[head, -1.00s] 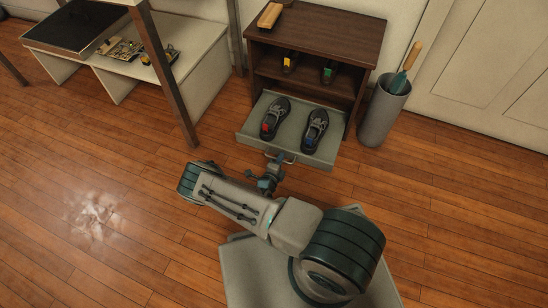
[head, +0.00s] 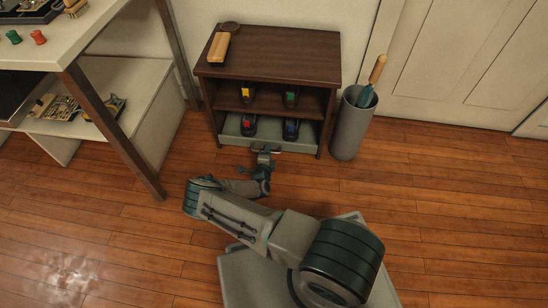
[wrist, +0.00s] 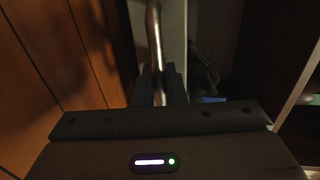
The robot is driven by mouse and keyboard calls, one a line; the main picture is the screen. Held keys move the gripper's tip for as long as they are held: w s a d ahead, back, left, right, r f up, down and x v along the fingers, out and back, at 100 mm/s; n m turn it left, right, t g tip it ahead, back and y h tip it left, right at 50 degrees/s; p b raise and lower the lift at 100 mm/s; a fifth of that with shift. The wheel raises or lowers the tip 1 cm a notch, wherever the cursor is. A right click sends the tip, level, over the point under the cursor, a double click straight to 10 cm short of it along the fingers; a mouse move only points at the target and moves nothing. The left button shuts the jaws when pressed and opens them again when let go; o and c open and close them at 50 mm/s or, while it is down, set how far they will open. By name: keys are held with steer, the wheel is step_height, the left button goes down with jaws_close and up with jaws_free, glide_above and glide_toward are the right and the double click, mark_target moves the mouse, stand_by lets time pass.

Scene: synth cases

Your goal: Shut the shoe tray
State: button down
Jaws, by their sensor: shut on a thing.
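The grey shoe tray (head: 230,139) sits in the lower bay of the dark wooden shoe cabinet (head: 275,53), its front close to the cabinet's front edge. I cannot tell if it is fully flush. Two dark shoes stand on it, one with a red mark (head: 248,127) and one with a blue mark (head: 291,130). My gripper (head: 264,151) is at the tray's front. In the wrist view my gripper (wrist: 160,85) is shut on the metal handle bar (wrist: 154,40), which runs between the fingers.
Shoes with yellow and green marks stand on the shelf above the tray. A brush (head: 219,46) lies on the cabinet top. A grey bin (head: 352,128) stands close at the right. A table leg (head: 115,135) is at the left. The floor in front is clear.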

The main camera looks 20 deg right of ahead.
steer(key=shift+w, duration=0.25)
steer(key=c, duration=1.6)
jaws_free()
steer(key=shift+w+d, duration=0.1)
steer(key=shift+d, duration=0.05)
steer(key=shift+r, duration=0.1)
